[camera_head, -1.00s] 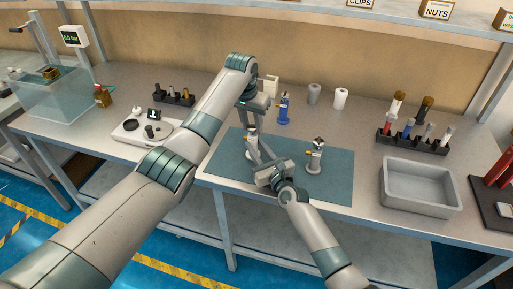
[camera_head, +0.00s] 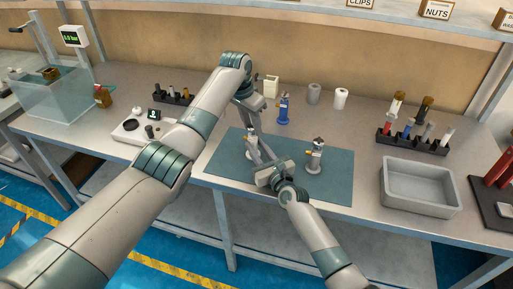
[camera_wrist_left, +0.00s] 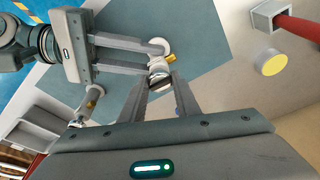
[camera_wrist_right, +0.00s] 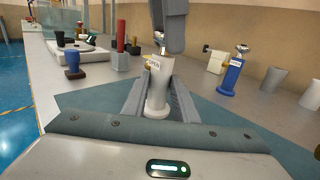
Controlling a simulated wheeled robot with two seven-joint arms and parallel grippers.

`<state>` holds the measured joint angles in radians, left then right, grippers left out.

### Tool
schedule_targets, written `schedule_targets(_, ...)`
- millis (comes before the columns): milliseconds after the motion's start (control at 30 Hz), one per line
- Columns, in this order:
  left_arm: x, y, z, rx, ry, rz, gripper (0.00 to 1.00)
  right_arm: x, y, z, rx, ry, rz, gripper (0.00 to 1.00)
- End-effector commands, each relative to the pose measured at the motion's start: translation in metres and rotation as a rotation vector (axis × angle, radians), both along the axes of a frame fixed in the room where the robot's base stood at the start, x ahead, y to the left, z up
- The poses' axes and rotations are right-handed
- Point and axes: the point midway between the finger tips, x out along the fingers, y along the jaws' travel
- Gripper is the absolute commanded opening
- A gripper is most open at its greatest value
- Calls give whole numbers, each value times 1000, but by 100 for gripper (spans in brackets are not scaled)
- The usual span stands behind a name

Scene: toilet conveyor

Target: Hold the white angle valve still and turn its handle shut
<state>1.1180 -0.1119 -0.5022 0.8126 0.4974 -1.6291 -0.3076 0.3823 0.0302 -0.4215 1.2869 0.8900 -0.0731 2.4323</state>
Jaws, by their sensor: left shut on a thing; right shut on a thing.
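The white angle valve (camera_head: 251,146) stands upright on the teal mat (camera_head: 335,190); it also shows in the right wrist view (camera_wrist_right: 158,98). My right gripper (camera_head: 257,156) comes in low from the front and is shut on the valve's white body, one finger on each side. My left gripper (camera_wrist_left: 161,84) comes down from above and is shut on the handle at the valve's top; its fingers mostly hide the handle. A small tag (camera_wrist_right: 153,64) with lettering and a yellowish part show just below the left fingertips. The handle's exact angle is hard to tell.
A second pale valve (camera_head: 315,156) stands on the mat to the right, and a blue valve (camera_head: 284,109) behind it. A grey bin (camera_head: 420,188) and a rack of parts (camera_head: 412,140) are farther right. A white device (camera_head: 140,131) stands left of the mat.

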Motion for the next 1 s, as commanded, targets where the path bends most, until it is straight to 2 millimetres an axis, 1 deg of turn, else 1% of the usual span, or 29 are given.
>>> schedule_targets(67, -1, -2, 0, -3, 3, -2, 14, 0, 0, 0, 0, 1, 1, 0)
schedule_targets(100, -1, -2, 0, -2, 3, -2, 38, 0, 0, 0, 0, 1, 1, 0)
schedule_targets(133, -1, -2, 0, -2, 3, -2, 44, 0, 0, 0, 0, 1, 1, 0)
schedule_targets(400, -1, -1, 0, -2, 2, 0, 44, 0, 1, 0, 0, 0, 1, 0)
schedule_targets(567, 0, -1, 4, -1, 1, 1, 44, 0, 1, 0, 0, 0, 1, 0)
schedule_targets(1000, 0, -1, 39, -1, -1, 1, 44, 0, 1, 0, 0, 0, 1, 0)
